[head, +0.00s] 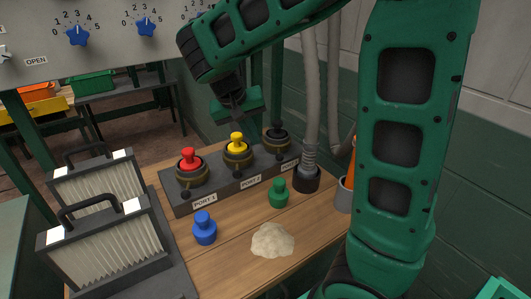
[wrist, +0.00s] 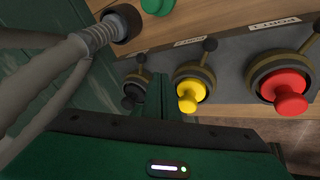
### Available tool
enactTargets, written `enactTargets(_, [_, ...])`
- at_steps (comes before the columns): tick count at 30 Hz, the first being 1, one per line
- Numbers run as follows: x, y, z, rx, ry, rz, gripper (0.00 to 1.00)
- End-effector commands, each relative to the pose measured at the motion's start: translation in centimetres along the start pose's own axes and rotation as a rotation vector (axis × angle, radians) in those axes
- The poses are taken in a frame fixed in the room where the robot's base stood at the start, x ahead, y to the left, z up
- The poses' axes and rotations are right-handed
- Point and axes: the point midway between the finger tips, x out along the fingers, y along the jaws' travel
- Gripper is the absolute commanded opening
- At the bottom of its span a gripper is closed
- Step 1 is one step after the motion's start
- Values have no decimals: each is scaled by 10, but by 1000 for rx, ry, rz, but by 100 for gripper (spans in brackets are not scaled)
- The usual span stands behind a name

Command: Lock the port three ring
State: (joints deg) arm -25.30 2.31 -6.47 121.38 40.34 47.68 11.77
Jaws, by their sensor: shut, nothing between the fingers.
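The port three ring (head: 276,139) is a dark collar at the right end of the grey port block, with a black centre and a small knobbed lever. In the wrist view the port three ring (wrist: 135,88) is partly hidden by my fingers. Its knobbed lever (wrist: 141,59) points toward the block's label side. My gripper (head: 238,121) is shut and empty, above and behind the ports between port two and port three. In the wrist view the gripper fingers (wrist: 164,88) lie between the port three ring and the yellow plug; contact cannot be told.
Port one holds a red plug (head: 189,160) and port two a yellow plug (head: 237,143). A grey hose (head: 310,120) stands right of port three. Filters (head: 100,235) stand left.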

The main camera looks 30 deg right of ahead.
Motion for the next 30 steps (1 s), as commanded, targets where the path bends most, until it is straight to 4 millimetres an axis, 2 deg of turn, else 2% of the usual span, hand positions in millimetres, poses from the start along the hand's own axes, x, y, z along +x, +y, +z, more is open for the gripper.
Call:
enactTargets(1, [-2,-9,-4,22,2,32,0])
enactTargets(4, [-7,-19,-8,75,6,84,0])
enactTargets(12, [-16,-35,-12,165,19,162,0])
enactTargets(26, [-17,-36,-12,180,21,173,0])
enactTargets(30, [-10,-35,-12,179,21,175,0])
